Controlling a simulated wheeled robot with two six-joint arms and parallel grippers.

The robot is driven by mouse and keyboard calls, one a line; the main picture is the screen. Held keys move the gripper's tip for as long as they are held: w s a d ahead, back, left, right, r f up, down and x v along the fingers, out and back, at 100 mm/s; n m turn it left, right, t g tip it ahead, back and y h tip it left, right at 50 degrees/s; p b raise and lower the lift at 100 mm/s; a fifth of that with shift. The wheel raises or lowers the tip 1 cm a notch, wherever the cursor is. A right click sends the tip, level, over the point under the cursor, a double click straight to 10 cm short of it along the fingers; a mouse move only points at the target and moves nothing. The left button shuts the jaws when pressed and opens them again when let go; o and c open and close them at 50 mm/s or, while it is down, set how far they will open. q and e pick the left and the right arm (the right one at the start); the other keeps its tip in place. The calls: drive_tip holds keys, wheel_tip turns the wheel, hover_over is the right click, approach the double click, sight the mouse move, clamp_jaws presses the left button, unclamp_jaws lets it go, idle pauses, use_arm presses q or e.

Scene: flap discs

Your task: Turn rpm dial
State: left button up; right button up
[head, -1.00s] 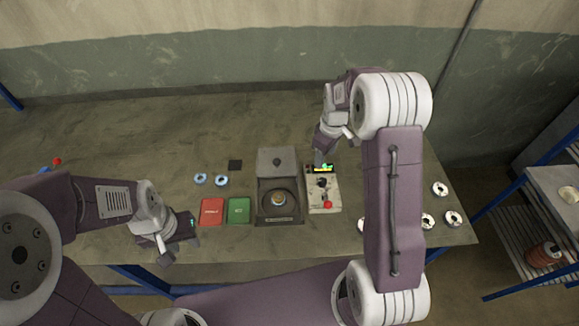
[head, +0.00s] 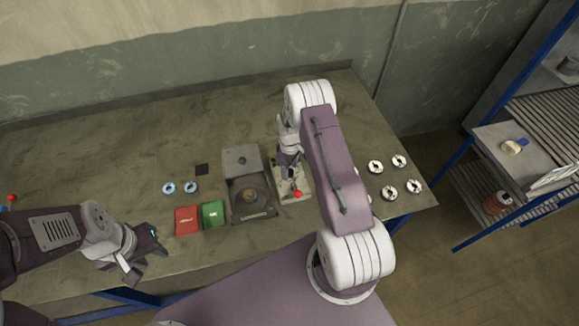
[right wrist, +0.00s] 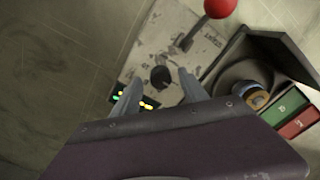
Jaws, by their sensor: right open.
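The control panel (head: 307,190) is a pale worn box on the table, partly hidden by my right arm in the head view. In the right wrist view its black dial (right wrist: 161,77) sits between and just beyond the fingertips of my right gripper (right wrist: 156,82). The gripper is open, with one finger on either side of the dial; I cannot tell whether they touch it. A red-knobbed lever (right wrist: 219,6) stands on the panel, and a small lit display (right wrist: 147,103) shows beside a finger. My left gripper (head: 150,262) hangs near the table's front edge, apart from everything.
A grey open-lidded machine (head: 252,203) stands left of the panel. Red (head: 187,220) and green (head: 213,214) boxes lie beside it. Several white discs (head: 399,161) lie at the right. The back left of the table is clear.

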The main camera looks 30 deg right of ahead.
drive_tip(key=shift+s+f, duration=0.1)
drive_tip(key=shift+s, duration=0.05)
clamp_jaws()
